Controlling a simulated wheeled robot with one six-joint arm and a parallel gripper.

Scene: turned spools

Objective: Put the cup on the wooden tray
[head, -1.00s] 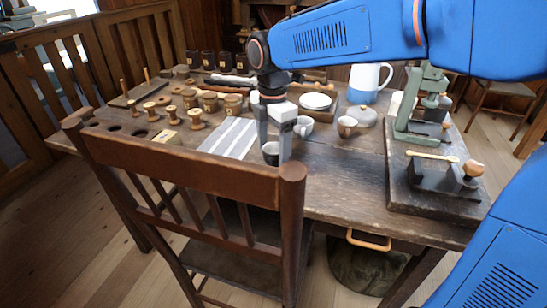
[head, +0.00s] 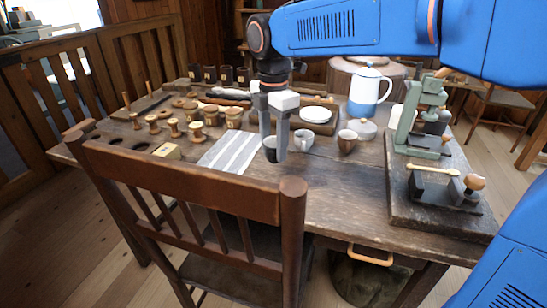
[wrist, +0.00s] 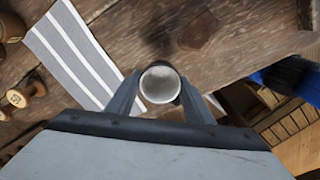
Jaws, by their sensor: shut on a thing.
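The cup (head: 270,150), dark outside, is between the fingers of my gripper (head: 272,155), which is shut on it. It is upright and held above the table near the striped cloth. In the wrist view the cup (wrist: 160,88) shows its pale inside and round rim between the two fingertips (wrist: 158,92). The wooden tray (head: 323,128) is on the table behind and to the right of my gripper, with a white dish (head: 316,114) on it. My gripper partly hides the tray's left side.
A pale cup (head: 303,139) and a brown cup (head: 347,142) stand right of my gripper. A lidded pot (head: 364,129), a blue-and-white jug (head: 364,92) and a green press (head: 418,118) are farther right. A chair (head: 190,180) stands in front. Spools (head: 196,131) fill the left.

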